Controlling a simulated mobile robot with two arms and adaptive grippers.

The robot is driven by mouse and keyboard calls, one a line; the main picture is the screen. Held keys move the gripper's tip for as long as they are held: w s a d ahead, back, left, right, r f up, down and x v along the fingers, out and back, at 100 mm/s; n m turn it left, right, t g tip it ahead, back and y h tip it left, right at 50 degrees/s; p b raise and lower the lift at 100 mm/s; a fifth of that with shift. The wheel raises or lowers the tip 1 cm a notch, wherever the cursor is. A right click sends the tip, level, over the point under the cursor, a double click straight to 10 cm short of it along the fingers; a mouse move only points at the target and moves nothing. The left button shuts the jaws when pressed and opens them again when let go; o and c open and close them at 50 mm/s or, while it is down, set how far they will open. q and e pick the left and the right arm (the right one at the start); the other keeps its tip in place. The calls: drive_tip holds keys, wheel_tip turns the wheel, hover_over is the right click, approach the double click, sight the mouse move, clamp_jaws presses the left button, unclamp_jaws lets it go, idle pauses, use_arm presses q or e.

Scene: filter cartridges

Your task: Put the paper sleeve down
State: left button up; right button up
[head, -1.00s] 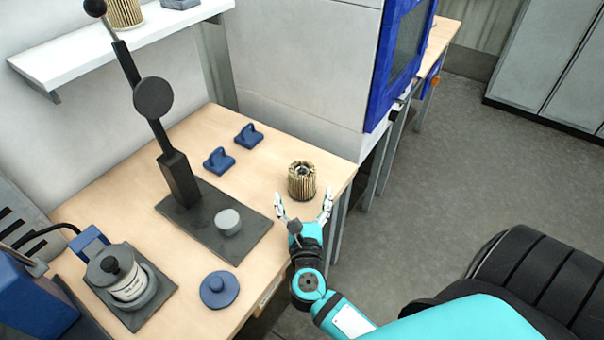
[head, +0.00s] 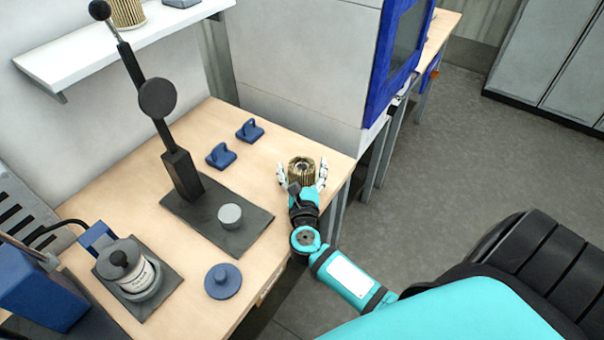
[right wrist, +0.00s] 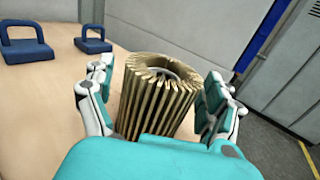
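The paper sleeve (head: 302,169), a pleated tan cylinder with a hollow core, stands upright on the wooden bench near its right edge. It also fills the middle of the right wrist view (right wrist: 158,95). My right gripper (head: 303,174) has its fingers on either side of the sleeve. In the right wrist view the fingers (right wrist: 160,108) are spread, with a small gap showing beside the sleeve. The sleeve's lower front is hidden by my gripper. My left gripper is not in view.
Two blue handled caps (head: 221,156) lie left of the sleeve. A black lever press (head: 182,176) with a grey puck (head: 230,215) stands further left. A blue lidded disc (head: 222,281) lies at the front. The bench (head: 262,180) ends just right of the sleeve.

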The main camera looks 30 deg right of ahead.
drive_tip(key=c, duration=1)
drive_tip(key=shift+c, duration=0.5)
drive_tip(key=shift+r, duration=0.1)
